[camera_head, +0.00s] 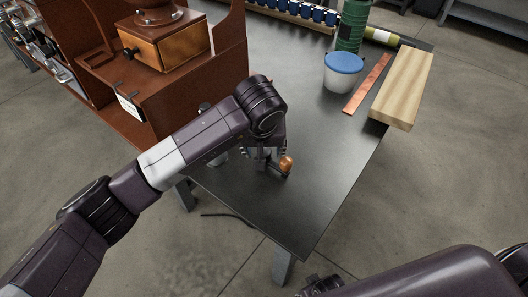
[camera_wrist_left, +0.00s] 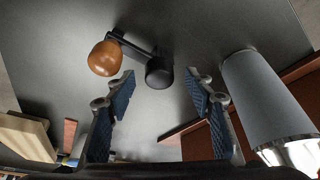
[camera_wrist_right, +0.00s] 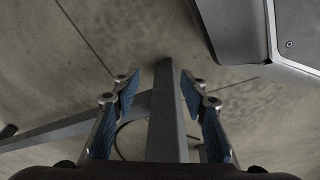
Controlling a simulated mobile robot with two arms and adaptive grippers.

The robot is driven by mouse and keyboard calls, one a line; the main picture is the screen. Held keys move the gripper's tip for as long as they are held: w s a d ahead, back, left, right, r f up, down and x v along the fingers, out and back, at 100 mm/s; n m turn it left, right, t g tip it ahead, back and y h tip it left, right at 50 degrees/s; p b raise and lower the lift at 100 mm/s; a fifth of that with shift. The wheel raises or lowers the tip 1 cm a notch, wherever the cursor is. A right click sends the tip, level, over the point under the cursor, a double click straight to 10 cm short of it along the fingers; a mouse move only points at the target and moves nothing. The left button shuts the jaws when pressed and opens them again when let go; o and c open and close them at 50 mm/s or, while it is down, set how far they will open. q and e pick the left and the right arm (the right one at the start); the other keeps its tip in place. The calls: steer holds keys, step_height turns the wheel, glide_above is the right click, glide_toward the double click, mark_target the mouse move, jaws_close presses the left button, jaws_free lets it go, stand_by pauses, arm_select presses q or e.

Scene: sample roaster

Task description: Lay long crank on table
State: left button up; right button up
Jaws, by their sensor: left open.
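The long crank, a dark bar with a round orange-brown wooden knob (camera_head: 286,163), is at the table's near part, partly hidden by my left gripper in the head view. In the left wrist view its knob (camera_wrist_left: 104,57), dark arm (camera_wrist_left: 130,44) and black hub (camera_wrist_left: 159,72) show against the grey tabletop (camera_wrist_left: 215,30). My left gripper (camera_wrist_left: 160,86) is open, with the hub seen between and just beyond its fingertips, apparently not gripped. My right gripper (camera_wrist_right: 160,82) is open and low, with the floor and a grey bar behind its fingers.
A grey cylinder (camera_wrist_left: 262,100) stands close beside my left gripper. A brown stand with a wooden grinder (camera_head: 165,45) is at left. A blue-lidded tub (camera_head: 343,72), copper strip (camera_head: 368,84) and wooden block (camera_head: 402,88) are farther back. The near right tabletop (camera_head: 325,185) is clear.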

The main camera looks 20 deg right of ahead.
arm_select(q)
steer(key=v, duration=0.9)
arm_select(e)
steer(key=shift+s+f, duration=0.4)
steer(key=shift+f, duration=0.35)
arm_select(q)
steer(key=shift+f, duration=0.1)
